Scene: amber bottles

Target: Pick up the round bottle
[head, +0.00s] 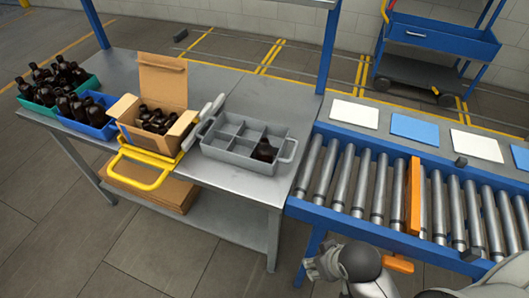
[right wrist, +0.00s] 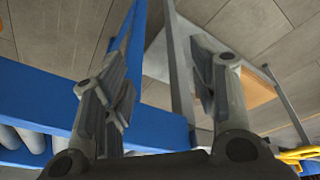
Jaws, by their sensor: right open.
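Dark amber bottles fill a green bin (head: 47,104) at the far left, a blue bin (head: 98,131) and an open cardboard box (head: 163,84) on the grey table. One dark bottle (head: 265,151) lies in a front right compartment of the grey divided crate (head: 222,151). Which bottle is the round one I cannot tell. My right gripper (head: 325,264) is low in front of the conveyor, below the tabletop and apart from all bottles. In the right wrist view its fingers (right wrist: 165,90) are spread and empty. My left gripper is not in view.
A roller conveyor (head: 345,182) with a blue frame and an orange bar (head: 413,197) stands right of the table. A yellow handle (head: 146,172) sticks out at the table's front edge. Flat cardboard (head: 150,188) lies on the lower shelf. A blue cart (head: 440,40) stands behind.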

